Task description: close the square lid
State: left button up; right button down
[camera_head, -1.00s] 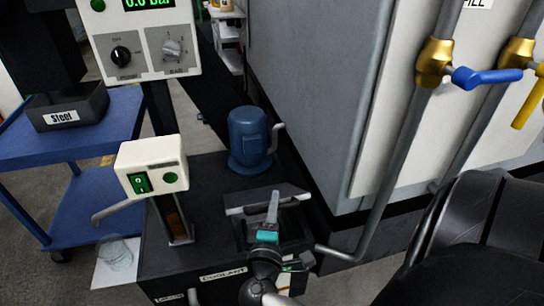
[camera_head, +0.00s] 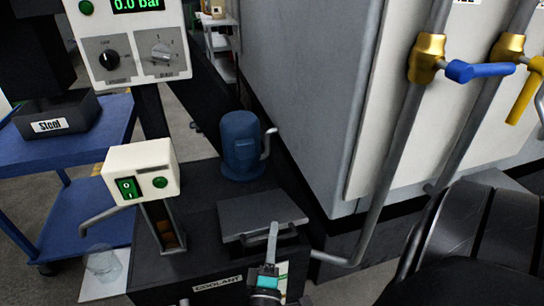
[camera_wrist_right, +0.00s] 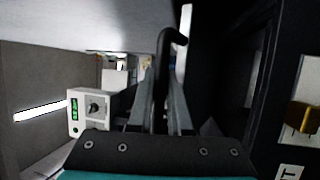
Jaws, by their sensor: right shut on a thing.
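The square lid (camera_head: 258,212) is a grey plate on top of the dark coolant tank (camera_head: 195,215). Its upper face shows and it lies flat or nearly flat; I cannot tell whether its front edge touches the tank. My right gripper (camera_head: 272,238) is at the lid's front edge, reaching in from below. In the right wrist view, its fingers (camera_wrist_right: 162,100) are shut on a dark hooked bar, the lid's handle (camera_wrist_right: 167,65). The gripper partly hides the handle and front edge in the head view. My left gripper is out of view.
A blue motor (camera_head: 241,145) stands behind the lid. A white switch box (camera_head: 141,171) on a post is left of it. A grey pipe (camera_head: 385,190) and machine wall bound the right. A clear beaker (camera_head: 103,262) and a blue cart (camera_head: 85,215) are at left.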

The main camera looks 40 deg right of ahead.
jog(key=shift+m+t+h, duration=0.3)
jog(key=shift+m+h, duration=0.1)
jog(key=shift+h, duration=0.4)
jog(key=shift+s+a+f, duration=0.2)
jog(key=shift+s+f, duration=0.05)
jog(key=shift+f, duration=0.35)
jog(key=shift+s+a+f, duration=0.2)
jog(key=shift+s+f, duration=0.05)
jog(key=shift+f, duration=0.35)
jog(key=shift+s+a+f, duration=0.2)
jog(key=shift+s+f, duration=0.05)
jog(key=shift+f, duration=0.35)
jog(key=shift+s+a+f, duration=0.1)
jog(key=shift+s+f, duration=0.15)
jog(key=shift+f, duration=0.6)
jog(key=c, duration=1.1)
grip_release()
jog(key=shift+o, duration=1.3)
jog(key=shift+r+h, duration=0.1)
jog(key=shift+h, duration=0.2)
